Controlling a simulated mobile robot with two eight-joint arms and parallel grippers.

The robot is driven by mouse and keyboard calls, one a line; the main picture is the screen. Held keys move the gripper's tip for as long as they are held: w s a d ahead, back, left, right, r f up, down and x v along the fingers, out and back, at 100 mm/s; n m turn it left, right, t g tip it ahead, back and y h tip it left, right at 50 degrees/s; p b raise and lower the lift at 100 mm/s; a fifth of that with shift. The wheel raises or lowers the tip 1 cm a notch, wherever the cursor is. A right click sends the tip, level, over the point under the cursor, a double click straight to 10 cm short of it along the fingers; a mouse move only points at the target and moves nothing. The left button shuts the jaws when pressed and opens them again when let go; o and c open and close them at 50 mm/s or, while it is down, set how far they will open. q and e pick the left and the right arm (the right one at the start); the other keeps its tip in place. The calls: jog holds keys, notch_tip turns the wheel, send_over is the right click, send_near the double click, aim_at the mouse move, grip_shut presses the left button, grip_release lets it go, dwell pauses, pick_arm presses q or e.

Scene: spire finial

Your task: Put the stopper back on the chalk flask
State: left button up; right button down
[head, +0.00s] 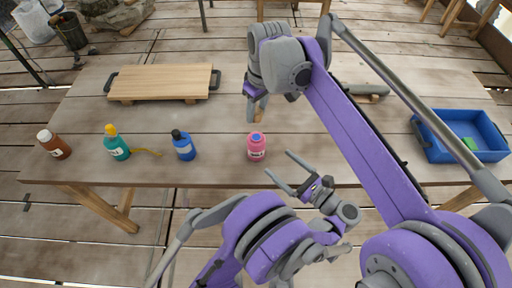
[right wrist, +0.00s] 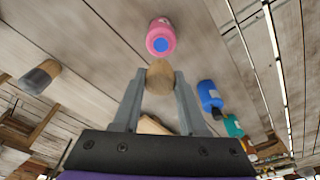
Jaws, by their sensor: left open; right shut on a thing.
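My right gripper (head: 257,106) hangs over the table, shut on a tan, cork-like stopper (right wrist: 160,77). The stopper's lower tip also shows in the head view (head: 259,117). A pink flask (head: 257,150) with a blue round top and a white label stands upright just nearer the table's front edge. In the right wrist view the pink flask (right wrist: 161,36) is beyond the stopper, apart from it. Which flask is the chalk one cannot be read from the labels. My left gripper (head: 279,163) is open and empty at the front edge, right of the pink flask.
Left of the pink flask stand a blue bottle (head: 184,146), a teal bottle (head: 117,144) and a brown bottle (head: 55,146). A wooden board (head: 160,82) lies behind. A blue bin (head: 462,152) stands at the right. A dark grey object (head: 362,88) lies behind my right arm.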

aim_at(256, 143)
pick_arm(q)
jog(key=x, duration=1.1)
jog(key=shift+w+a, duration=0.15)
grip_shut()
